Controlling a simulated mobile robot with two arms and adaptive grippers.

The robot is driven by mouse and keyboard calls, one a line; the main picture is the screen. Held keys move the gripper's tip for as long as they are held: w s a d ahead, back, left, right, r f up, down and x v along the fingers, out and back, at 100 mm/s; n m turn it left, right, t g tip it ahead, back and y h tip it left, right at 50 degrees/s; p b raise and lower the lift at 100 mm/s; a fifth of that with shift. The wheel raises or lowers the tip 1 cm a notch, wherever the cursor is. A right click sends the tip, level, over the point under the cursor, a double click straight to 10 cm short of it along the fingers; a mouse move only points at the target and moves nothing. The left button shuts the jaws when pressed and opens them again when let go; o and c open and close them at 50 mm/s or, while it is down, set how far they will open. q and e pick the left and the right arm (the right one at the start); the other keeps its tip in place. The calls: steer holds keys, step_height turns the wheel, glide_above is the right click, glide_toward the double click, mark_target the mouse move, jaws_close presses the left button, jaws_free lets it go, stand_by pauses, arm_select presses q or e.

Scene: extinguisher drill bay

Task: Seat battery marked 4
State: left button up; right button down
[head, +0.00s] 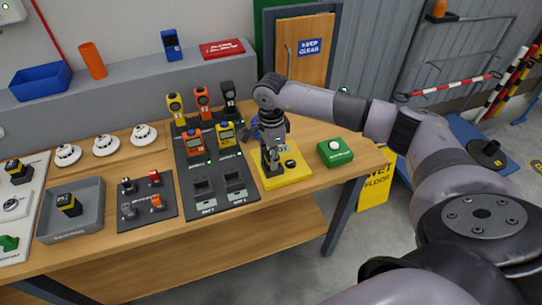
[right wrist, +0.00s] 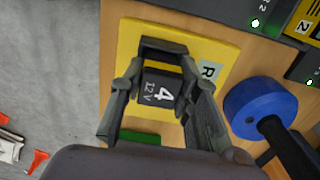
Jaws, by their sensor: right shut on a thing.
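My right gripper (head: 270,163) is over the yellow plate (head: 297,175) near the right end of the bench. In the right wrist view its two fingers (right wrist: 158,100) are shut on a black battery (right wrist: 160,88) with a white "4" and "12V" and a yellow band. The yellow plate (right wrist: 214,48) lies beneath it. In the head view the gripper mostly hides this battery. I cannot tell whether it touches the plate. A dark dock panel (head: 218,203) just left has two empty-looking slots at its front. My left gripper is not in view.
Orange (head: 195,143) and yellow (head: 225,134) handheld devices stand behind the slots. A green box with a white button (head: 335,152) is right of the plate. A blue round thing (right wrist: 260,102) is close to my right fingers. A grey tray (head: 88,222) holds another battery.

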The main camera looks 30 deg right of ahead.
steer(key=c, duration=1.1)
jaws_free()
steer(key=shift+o, duration=0.5)
steer(key=shift+o, duration=0.9)
steer(key=shift+r, duration=0.15)
steer(key=shift+r+p, duration=1.85)
steer(key=shift+r, duration=1.6)
